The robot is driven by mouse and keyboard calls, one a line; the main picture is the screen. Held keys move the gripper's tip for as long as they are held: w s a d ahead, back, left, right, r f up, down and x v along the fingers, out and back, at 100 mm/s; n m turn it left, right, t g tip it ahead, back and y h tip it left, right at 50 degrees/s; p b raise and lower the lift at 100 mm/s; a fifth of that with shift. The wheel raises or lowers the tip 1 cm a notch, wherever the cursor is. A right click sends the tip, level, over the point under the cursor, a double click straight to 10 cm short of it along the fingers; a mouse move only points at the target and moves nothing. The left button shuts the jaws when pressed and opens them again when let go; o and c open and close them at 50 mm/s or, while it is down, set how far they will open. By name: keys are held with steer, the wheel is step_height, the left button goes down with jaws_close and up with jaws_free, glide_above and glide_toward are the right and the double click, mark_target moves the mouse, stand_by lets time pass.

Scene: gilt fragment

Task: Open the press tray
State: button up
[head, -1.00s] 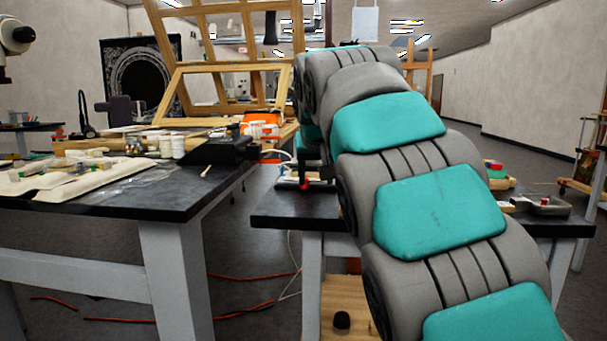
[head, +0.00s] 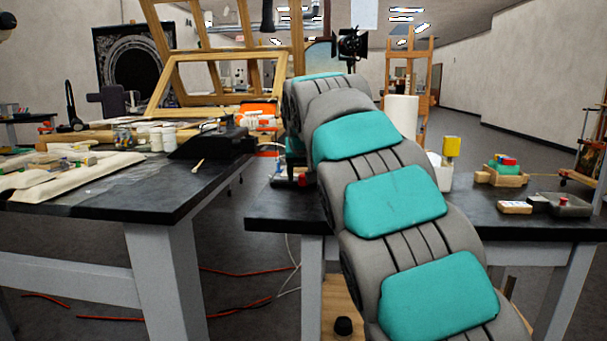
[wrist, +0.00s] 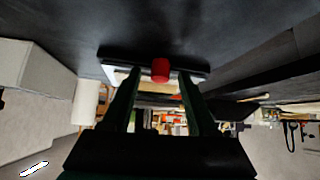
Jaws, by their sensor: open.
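In the wrist view a red knob (wrist: 160,70) stands at the front of a flat, dark-edged, pale piece (wrist: 118,72), which looks like the press tray. My gripper (wrist: 159,78) is open, with its two dark green fingers on either side of the knob in the picture. I cannot tell whether they touch it. In the head view a low device with a red part (head: 302,181) sits at the left end of the right-hand black table (head: 400,213), partly hidden by my arm. My gripper is hidden there.
A cluttered black table (head: 130,198) is at left, with a gap between.

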steer(key=shift+w+f, duration=0.2)
steer(key=shift+c, duration=0.4)
jaws_close()
stand_by(0.9)
